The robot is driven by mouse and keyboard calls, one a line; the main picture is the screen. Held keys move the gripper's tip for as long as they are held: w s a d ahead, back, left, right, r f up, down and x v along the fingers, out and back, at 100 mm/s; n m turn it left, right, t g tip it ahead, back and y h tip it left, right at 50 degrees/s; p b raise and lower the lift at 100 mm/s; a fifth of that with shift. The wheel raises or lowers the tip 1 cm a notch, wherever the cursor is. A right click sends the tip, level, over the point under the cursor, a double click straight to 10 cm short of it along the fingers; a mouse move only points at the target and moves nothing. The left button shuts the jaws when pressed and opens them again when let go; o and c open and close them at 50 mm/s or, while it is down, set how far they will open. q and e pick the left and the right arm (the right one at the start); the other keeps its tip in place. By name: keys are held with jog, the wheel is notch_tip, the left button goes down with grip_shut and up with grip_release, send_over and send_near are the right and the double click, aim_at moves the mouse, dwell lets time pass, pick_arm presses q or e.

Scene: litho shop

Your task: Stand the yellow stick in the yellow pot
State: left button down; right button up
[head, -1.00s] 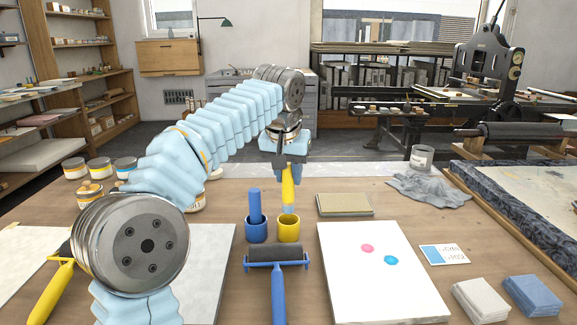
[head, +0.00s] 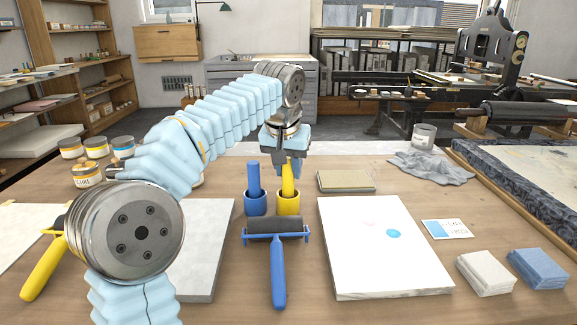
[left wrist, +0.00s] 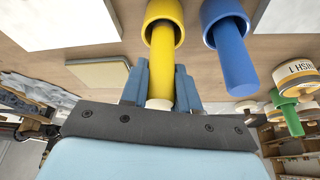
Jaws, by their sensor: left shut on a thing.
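The yellow stick (head: 287,182) is upright, with its lower end inside the mouth of the yellow pot (head: 288,206). My left gripper (head: 290,172) is shut on the upper part of the stick, above the pot. In the left wrist view, the stick (left wrist: 162,65) runs between the two blue fingers (left wrist: 161,88) into the yellow pot (left wrist: 152,12). Whether its end touches the pot's bottom is hidden. My right gripper is in neither current view.
A blue pot (head: 255,206) with a blue stick (head: 253,178) stands close on the left. A brayer (head: 277,228) lies in front of the pots. A white sheet (head: 380,265) and a small block (head: 345,181) lie right. Ink jars (head: 96,147) stand back left.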

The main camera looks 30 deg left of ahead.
pick_arm(q)
jog(key=c, duration=0.8)
grip_release()
jog(key=shift+o, duration=0.2)
jog(key=p+v, duration=0.3)
jog(key=v, duration=1)
jog(key=shift+s+r+p, duration=0.2)
jog(key=shift+r+p, duration=0.15)
jog(key=shift+r, duration=0.05)
jog(key=shift+d, duration=0.1)
